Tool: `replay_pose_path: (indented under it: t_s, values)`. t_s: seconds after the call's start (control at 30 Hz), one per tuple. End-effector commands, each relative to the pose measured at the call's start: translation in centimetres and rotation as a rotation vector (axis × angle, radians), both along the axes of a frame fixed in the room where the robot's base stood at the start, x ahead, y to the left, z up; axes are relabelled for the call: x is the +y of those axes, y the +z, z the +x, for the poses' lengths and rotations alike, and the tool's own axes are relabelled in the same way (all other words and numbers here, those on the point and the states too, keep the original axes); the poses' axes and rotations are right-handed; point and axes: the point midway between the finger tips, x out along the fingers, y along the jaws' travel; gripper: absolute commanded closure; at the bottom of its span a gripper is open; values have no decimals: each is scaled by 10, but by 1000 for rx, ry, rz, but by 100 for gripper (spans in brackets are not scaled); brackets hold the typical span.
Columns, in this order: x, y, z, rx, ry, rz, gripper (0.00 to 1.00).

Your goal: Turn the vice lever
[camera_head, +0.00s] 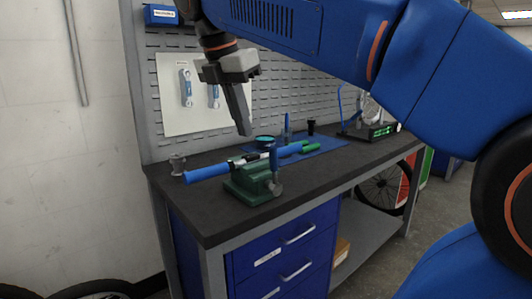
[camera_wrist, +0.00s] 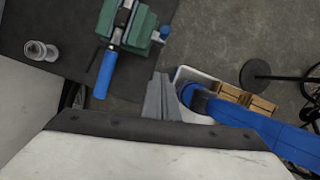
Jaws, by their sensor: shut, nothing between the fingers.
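A green vice (camera_head: 240,190) stands on the dark workbench near its left front edge. It also shows at the top of the wrist view (camera_wrist: 107,18). A blue-handled tube (camera_head: 208,173) lies across it and sticks out to the left. A dark grey upright bar (camera_head: 275,172) on the vice's front right side looks like the lever; a small blue end (camera_wrist: 165,31) shows there in the wrist view. My gripper (camera_head: 243,130) is shut and empty. It hangs above the vice, apart from it, with its fingers pointing down. The wrist view also shows the closed fingers (camera_wrist: 156,77).
A small metal cup (camera_head: 177,165) stands left of the vice. A pegboard (camera_head: 155,128) rises behind. Drawers (camera_head: 280,250) are below the bench top.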

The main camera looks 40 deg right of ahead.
Motion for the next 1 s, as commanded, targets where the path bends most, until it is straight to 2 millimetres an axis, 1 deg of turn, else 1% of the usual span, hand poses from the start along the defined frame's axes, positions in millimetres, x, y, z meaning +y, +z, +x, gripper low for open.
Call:
replay_pose_path:
  t_s: [0.07,0.13,0.27,0.73,1.0]
  values:
    - [-1,2,0,10,14,-4,100]
    - [-2,-1,0,12,19,-5,100]
    - [-6,-15,1,14,17,-5,100]
    - [-33,-93,6,12,16,-4,100]
    - [-57,-89,13,9,15,-4,100]
